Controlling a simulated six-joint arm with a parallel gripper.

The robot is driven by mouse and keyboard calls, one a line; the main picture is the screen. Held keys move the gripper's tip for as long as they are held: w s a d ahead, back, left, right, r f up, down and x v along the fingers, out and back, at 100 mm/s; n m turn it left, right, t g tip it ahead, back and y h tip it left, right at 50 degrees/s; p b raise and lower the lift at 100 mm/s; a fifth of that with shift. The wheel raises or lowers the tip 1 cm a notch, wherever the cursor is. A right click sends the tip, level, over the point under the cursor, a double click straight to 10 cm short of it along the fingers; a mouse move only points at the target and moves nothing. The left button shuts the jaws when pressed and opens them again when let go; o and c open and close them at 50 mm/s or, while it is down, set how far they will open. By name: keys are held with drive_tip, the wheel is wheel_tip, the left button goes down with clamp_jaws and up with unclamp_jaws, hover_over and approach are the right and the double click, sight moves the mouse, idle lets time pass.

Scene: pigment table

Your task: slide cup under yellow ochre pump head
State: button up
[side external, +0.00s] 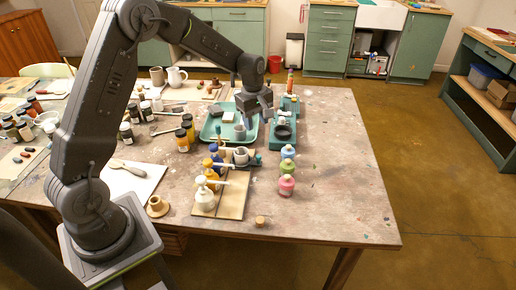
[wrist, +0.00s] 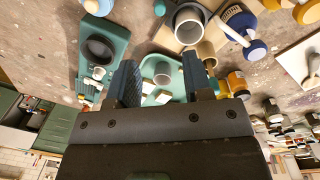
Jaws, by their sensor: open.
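Three pump bottles stand in a row on a wooden board (side external: 232,205): a blue one (side external: 214,153), a yellow one (side external: 210,170) and a white one (side external: 202,193), spouts pointing right. The blue bottle (wrist: 238,18) and part of the yellow bottle (wrist: 305,12) show in the wrist view. A grey cup (side external: 240,156) stands beside the blue bottle's spout; it shows open-mouthed in the wrist view (wrist: 188,24). A smaller grey cup (side external: 240,132) is in the teal tray (side external: 210,132). My gripper (side external: 256,114) is open and empty above the tray's right side, its fingers (wrist: 160,62) apart.
Green, blue and pink bottles (side external: 287,168) stand right of the board. A teal stand with a dark ring (side external: 283,133) is right of the tray. Jars with yellow labels (side external: 183,138) stand left. A cork (side external: 260,221) lies near the front edge. The table's right side is clear.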

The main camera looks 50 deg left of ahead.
sight(259, 156)
drive_tip(key=f+n, duration=0.1)
drive_tip(key=f, duration=0.3)
drive_tip(key=f+n, duration=0.2)
drive_tip(key=f, duration=0.3)
drive_tip(key=w+f+n, duration=0.1)
drive_tip(key=f, duration=0.3)
drive_tip(key=shift+f+n, duration=0.4)
clamp_jaws()
drive_tip(key=shift+d, duration=0.1)
